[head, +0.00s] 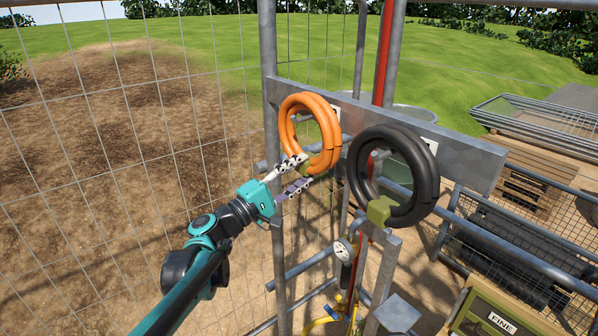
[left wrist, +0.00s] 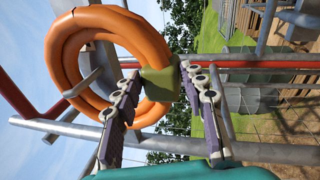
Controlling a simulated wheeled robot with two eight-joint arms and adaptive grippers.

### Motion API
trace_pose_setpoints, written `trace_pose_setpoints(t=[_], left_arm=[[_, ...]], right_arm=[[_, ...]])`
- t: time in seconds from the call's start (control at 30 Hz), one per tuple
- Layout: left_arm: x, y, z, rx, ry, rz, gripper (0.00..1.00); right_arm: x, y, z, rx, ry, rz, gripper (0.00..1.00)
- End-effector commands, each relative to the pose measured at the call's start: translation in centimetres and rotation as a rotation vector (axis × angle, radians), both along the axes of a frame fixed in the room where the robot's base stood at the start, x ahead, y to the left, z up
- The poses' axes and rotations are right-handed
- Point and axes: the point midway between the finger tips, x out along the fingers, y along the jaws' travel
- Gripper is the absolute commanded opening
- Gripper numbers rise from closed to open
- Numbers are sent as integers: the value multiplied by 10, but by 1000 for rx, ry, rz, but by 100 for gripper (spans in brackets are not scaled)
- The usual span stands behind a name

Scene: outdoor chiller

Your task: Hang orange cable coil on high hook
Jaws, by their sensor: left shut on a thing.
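The orange cable coil (head: 286,122) is upright in front of the left part of the grey crossbar. My left gripper (head: 306,170) is shut on the coil's lower edge, at its green tie. In the left wrist view the fingertips (left wrist: 160,74) are on either side of the green tie (left wrist: 160,84) of the orange coil (left wrist: 66,62). A grey bar-like piece (left wrist: 88,82) shows within the ring there; I cannot tell whether it is the hook or whether it bears the coil. My right gripper is not in view.
A black coil (head: 426,172) with a green tie hangs on the crossbar (head: 478,168), close right of the orange coil. A wire fence (head: 130,150) stands left. A gauge (head: 343,250) and pipes are below. A green box (head: 500,318) is at lower right.

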Motion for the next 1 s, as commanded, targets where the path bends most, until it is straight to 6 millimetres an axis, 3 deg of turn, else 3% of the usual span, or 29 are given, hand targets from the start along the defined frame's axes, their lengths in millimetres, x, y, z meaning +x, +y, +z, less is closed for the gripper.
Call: trace_pose_setpoints(t=[0.23,0.27,0.33,0.53,0.57,0.63,1.0], left_arm=[[0,0,-1,-1,0,0,0],[0,0,-1,-1,0,0,49],[0,0,-1,-1,0,0,66],[0,0,-1,-1,-1,0,66],[0,0,-2,1,1,0,68],[0,0,-2,0,0,0,86],[0,0,-2,0,0,0,86]], right_arm=[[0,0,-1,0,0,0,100],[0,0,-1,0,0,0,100],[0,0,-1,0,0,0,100],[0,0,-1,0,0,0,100],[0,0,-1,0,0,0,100],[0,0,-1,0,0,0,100],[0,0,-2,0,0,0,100]])
